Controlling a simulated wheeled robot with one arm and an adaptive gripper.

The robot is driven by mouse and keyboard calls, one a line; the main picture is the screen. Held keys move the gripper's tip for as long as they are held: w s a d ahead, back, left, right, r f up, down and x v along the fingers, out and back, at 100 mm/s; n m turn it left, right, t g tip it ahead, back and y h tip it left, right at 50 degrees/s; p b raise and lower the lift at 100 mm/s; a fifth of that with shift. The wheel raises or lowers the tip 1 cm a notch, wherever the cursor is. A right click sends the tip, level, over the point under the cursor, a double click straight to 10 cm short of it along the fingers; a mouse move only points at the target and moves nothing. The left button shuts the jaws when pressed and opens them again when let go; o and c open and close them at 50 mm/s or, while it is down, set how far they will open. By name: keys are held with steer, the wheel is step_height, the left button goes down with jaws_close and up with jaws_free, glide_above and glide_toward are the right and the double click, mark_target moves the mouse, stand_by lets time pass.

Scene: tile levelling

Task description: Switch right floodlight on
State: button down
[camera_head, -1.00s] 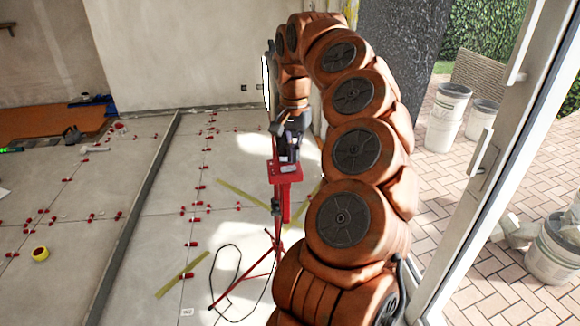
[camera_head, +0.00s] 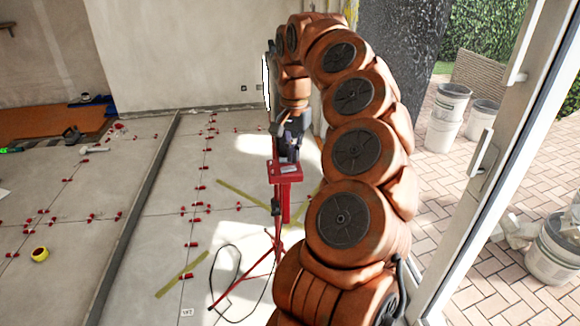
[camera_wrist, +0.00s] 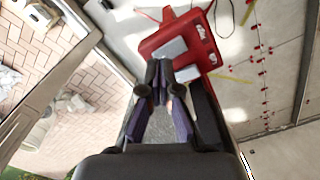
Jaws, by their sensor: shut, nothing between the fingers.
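A red floodlight stand (camera_head: 284,205) stands on the tiled floor in the middle of the head view, with thin splayed legs. A bright lamp panel (camera_head: 266,82) shows nearly edge-on above it. The stand's red box (camera_head: 277,174) carries a grey plate on top. In the wrist view the red box (camera_wrist: 153,42) has grey plates and small white parts; I cannot tell which is a switch. My gripper (camera_wrist: 160,82) is shut and empty, its fingertips overlapping the box's near edge in that view. In the head view my gripper (camera_head: 287,156) is just above the box; contact is unclear.
A black cable (camera_head: 225,250) loops on the floor by the stand's legs. Red levelling clips and yellow strips lie across the tiles. A glass door frame (camera_head: 478,190) stands to the right, with white buckets (camera_head: 446,115) outside. A yellow tape roll (camera_head: 40,254) lies at left.

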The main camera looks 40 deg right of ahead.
mark_target(293, 167)
steer(key=shift+f+b, duration=1.1)
steer(key=shift+f, duration=0.1)
stand_by(0.4)
steer(key=shift+r, duration=0.2)
steer(key=shift+r+p, duration=1.3)
steer(key=shift+r, duration=2)
